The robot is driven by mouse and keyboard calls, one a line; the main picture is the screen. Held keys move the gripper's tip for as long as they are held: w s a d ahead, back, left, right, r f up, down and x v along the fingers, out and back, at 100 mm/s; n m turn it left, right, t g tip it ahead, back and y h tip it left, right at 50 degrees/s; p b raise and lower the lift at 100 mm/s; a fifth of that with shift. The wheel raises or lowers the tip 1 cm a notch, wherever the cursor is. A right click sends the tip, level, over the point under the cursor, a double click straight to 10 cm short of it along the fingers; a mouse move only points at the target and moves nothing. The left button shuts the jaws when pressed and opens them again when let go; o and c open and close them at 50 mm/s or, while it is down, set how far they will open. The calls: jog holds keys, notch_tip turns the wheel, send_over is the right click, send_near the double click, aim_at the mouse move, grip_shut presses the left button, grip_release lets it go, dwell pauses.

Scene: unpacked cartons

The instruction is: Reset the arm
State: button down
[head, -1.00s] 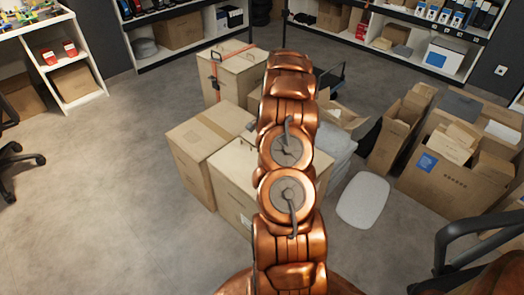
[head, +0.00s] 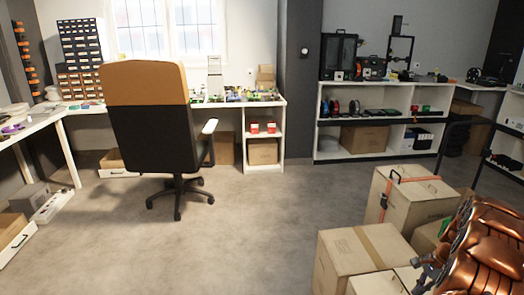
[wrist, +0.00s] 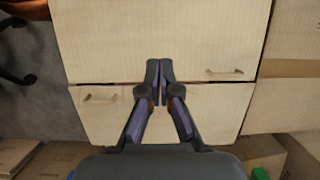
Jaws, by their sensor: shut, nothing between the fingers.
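In the wrist view my gripper (wrist: 160,72) is shut with its two dark fingertips together and nothing between them. It points down over a pale wooden-looking carton (wrist: 105,50) with small handles on its top. The gap between the fingertips and the carton cannot be judged. In the head view my copper-coloured arm (head: 490,255) shows only at the lower right, over the cartons, and my gripper is not clearly seen there.
Closed cartons (head: 345,262) stand at the lower right, one with an orange strap (head: 384,200). An office chair (head: 150,125) stands at a workbench (head: 235,104) on the left. Shelves (head: 385,138) line the back wall. The floor (head: 200,255) between is clear.

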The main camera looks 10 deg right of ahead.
jog(key=s+a+r+n+g, duration=0.1)
jog(key=s+a+r+n, duration=0.15)
jog(key=a+r, duration=0.5)
jog(key=s+a+r+n, duration=0.1)
jog(key=a+r+n, duration=0.3)
jog(key=a, duration=0.7)
jog(key=s+a+r+n+g, duration=0.1)
jog(key=s+a+r+n, duration=0.15)
jog(key=a+r, duration=0.5)
jog(key=s+a+r+n+h, duration=0.1)
jog(key=s+a+n, duration=0.25)
jog(key=s, duration=0.45)
jog(key=s+a+n+g+h, duration=0.1)
jog(key=s+a+n, duration=0.2)
jog(key=s+a, duration=0.3)
jog(key=s+a+r+n+h, duration=0.1)
jog(key=s+a+n, duration=0.2)
jog(key=s, duration=0.6)
notch_tip(320, 180, up, 19)
jog(key=t+p, duration=0.1)
jog(key=p, duration=1.6)
jog(key=shift+w+a+f+p, duration=0.15)
jog(key=shift+w+f+p, duration=0.05)
jog(key=shift+w+p, duration=0.2)
jog(key=shift+m, duration=0.25)
